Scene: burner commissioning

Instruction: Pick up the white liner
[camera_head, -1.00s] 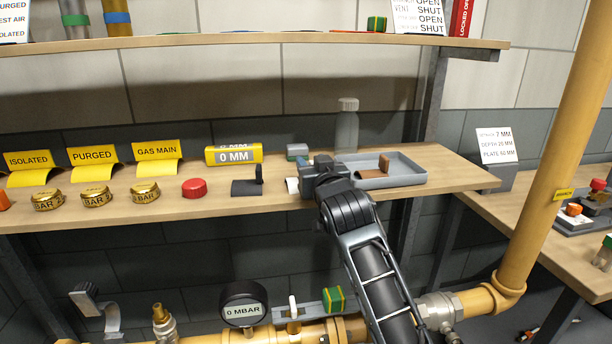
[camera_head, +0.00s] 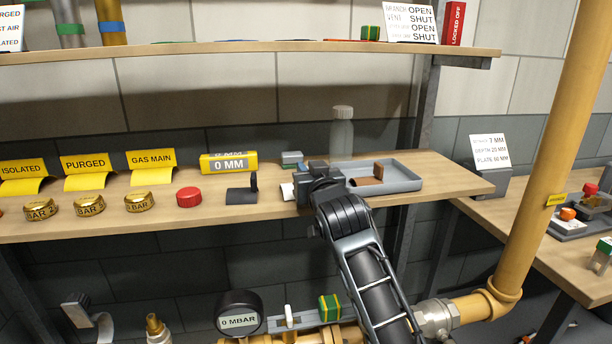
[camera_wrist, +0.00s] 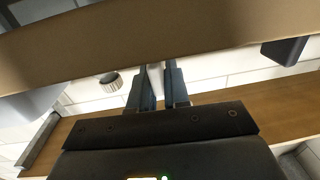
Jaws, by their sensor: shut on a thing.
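The white liner (camera_head: 287,191) shows as a small white piece at the left side of my gripper (camera_head: 300,184) in the head view, low over the wooden bench. In the wrist view the white liner (camera_wrist: 155,79) stands between the two dark fingers of my gripper (camera_wrist: 157,88). The fingers are shut on it. Most of the liner is hidden by the fingers, and I cannot tell whether it touches the bench.
A grey tray (camera_head: 405,183) with a brown block (camera_head: 366,180) is right of my gripper. A clear bottle (camera_head: 342,135) stands behind. A dark bracket (camera_head: 242,196) and red button (camera_head: 188,197) lie left. An upper shelf (camera_head: 300,47) overhangs.

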